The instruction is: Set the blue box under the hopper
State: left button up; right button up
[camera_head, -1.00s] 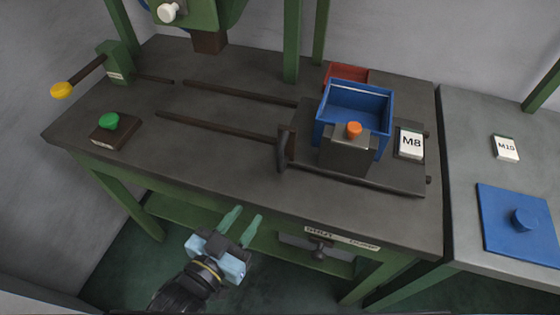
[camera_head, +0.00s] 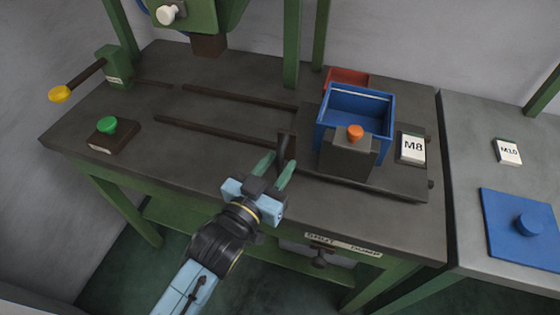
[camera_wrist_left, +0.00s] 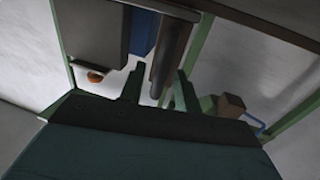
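The blue box (camera_head: 355,106), open at the top, sits on a dark sliding carriage (camera_head: 395,180) at the right of the bench. A grey block with an orange knob (camera_head: 355,132) stands in front of it. A dark upright handle (camera_head: 283,148) rises at the carriage's left end. My left gripper (camera_head: 276,168) is open at this handle; in the left wrist view the handle (camera_wrist_left: 172,55) shows between the two spread fingers (camera_wrist_left: 158,88), with a gap beside it. The brown spout (camera_head: 208,44), seemingly the hopper's, hangs under a green housing at the upper left. My right gripper is out of view.
Two dark rails (camera_head: 215,130) run left from the carriage across clear bench top. A green button (camera_head: 107,125) and a yellow-knobbed lever (camera_head: 60,93) are at the left. A red bin (camera_head: 347,78) is behind the box. A blue lid (camera_head: 520,224) lies on the right table.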

pick_arm(q)
jog(key=shift+w+d, duration=0.4)
jog(key=shift+w, duration=0.2)
grip_shut()
